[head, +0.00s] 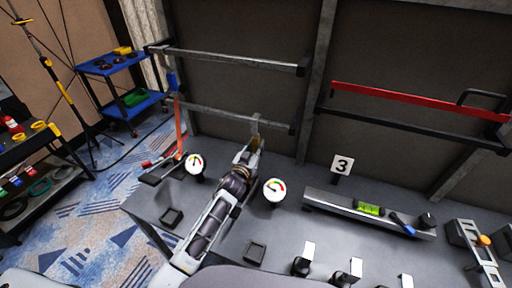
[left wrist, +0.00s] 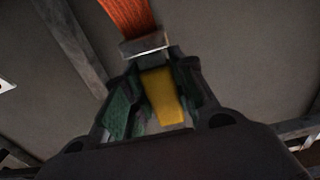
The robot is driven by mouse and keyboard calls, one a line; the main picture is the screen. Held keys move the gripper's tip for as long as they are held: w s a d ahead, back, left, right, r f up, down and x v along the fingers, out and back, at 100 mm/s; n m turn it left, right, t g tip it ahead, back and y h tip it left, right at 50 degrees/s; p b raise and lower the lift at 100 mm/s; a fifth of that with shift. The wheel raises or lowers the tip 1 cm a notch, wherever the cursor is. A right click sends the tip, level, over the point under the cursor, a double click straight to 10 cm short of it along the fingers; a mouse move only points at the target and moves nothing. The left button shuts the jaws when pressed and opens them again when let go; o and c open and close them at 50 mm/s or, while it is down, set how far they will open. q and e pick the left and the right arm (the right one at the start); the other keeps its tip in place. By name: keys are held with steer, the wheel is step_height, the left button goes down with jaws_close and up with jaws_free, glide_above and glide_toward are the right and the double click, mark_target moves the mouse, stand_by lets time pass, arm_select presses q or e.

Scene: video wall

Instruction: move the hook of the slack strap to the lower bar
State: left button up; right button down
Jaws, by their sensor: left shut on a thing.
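My left gripper (head: 254,146) reaches up to just below the right part of the lower bar (head: 215,112). It is shut on a yellow piece (left wrist: 162,96), seemingly the hook. A grey metal fitting (left wrist: 145,44) and an orange strap (left wrist: 125,16) show beyond the fingertips in the left wrist view. I cannot tell whether the hook touches the lower bar. The upper bar (head: 235,59) runs above it. Another view of orange strap (head: 180,128) hangs at the left end of the lower bar in the head view. My right gripper is not in view.
Two round gauges (head: 194,164) (head: 274,189) stand on the grey bench (head: 290,225) on either side of my left arm. A red bar (head: 410,100) is at the right. A level (head: 368,209) lies on the bench's right. A blue cart (head: 125,75) stands far left.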

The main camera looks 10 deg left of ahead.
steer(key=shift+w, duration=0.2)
arm_select(q)
steer(key=o, duration=0.9)
steer(key=shift+c, duration=0.2)
steer(key=shift+o, duration=0.8)
steer(key=shift+s, duration=0.1)
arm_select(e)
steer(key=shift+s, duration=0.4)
arm_select(q)
steer(key=shift+s, duration=0.15)
steer(key=shift+s+f, duration=0.1)
steer(key=shift+s, duration=0.05)
steer(key=s+a, duration=0.1)
steer(key=s, duration=0.5)
steer(key=shift+s+a, duration=0.2)
steer(key=shift+s, duration=0.1)
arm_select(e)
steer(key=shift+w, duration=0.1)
